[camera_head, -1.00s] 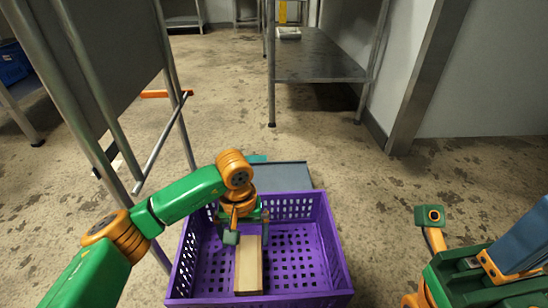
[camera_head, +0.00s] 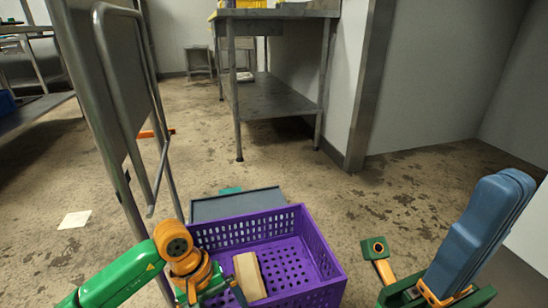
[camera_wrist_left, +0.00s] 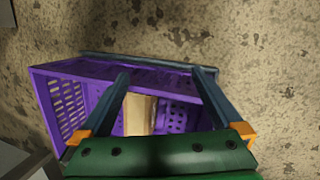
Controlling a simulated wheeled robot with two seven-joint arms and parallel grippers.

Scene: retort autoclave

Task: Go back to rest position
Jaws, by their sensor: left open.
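The purple crate (camera_head: 322,255) stands on the floor in front of me with a pale wooden block (camera_head: 249,276) in it. My left gripper (camera_head: 214,297) is low at the crate's near left, partly cut off by the picture's bottom edge. In the left wrist view its two dark fingers (camera_wrist_left: 163,80) are spread apart, and the block (camera_wrist_left: 141,114) shows beyond and between them; I see no grip on it. My right gripper (camera_head: 507,185) is raised at the right, clear of the crate. Its blue-grey fingers overlap from this side, so any gap is hidden.
A grey flat-topped piece (camera_head: 236,203) lies just behind the crate. A metal frame with a rail (camera_head: 150,130) stands close at the left. A steel table (camera_head: 270,100) stands ahead, beside a wall corner. Open floor lies right of the crate.

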